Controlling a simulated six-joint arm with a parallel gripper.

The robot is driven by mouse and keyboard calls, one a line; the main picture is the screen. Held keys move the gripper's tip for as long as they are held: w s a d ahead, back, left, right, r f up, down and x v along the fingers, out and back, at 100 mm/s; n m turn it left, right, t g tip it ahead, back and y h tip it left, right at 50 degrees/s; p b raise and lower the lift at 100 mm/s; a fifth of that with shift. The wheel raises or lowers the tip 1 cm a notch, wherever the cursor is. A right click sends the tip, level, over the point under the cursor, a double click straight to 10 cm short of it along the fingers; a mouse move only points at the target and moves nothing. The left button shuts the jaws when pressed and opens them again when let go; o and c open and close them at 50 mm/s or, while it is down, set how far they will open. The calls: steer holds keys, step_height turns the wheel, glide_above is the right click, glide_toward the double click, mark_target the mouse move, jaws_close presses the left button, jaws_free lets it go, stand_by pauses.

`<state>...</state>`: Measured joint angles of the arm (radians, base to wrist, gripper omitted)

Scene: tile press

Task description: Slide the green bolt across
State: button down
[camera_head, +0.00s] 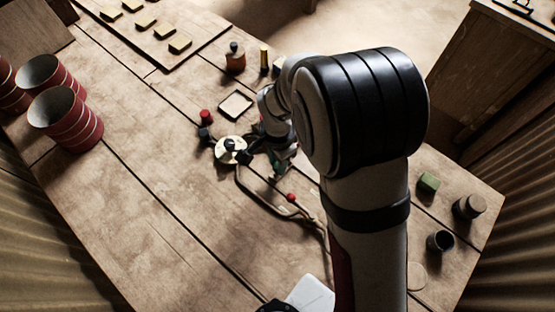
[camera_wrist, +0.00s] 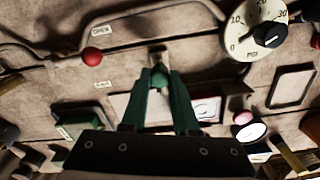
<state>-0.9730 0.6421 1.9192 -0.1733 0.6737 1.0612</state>
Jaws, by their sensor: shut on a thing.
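In the wrist view, the rounded green knob of the bolt (camera_wrist: 160,78) stands between the tips of my gripper (camera_wrist: 159,82). The two dark green fingers are closed around it, and a pale metal piece shows just beyond. The bolt's lower part is hidden by the fingers. In the head view, my gripper (camera_head: 277,160) is low over the table beside the gauge, partly hidden by my arm. A small patch of green shows there, but I cannot tell bolt from finger.
A white gauge (camera_wrist: 256,28) with a black pointer stands close by. A bent pipe (camera_head: 252,191) with a red ball (camera_head: 291,197) runs near the gripper. Red cups (camera_head: 66,118) stand at left, a green block (camera_head: 429,182) at right. The front left table is clear.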

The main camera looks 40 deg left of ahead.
stand_by(0.4)
steer(key=shift+w, duration=2.3)
steer(key=c, duration=0.7)
jaws_free()
steer(key=shift+o, duration=0.2)
steer(key=shift+r, duration=0.15)
step_height(320, 180, up, 16)
steer(key=shift+f, duration=0.2)
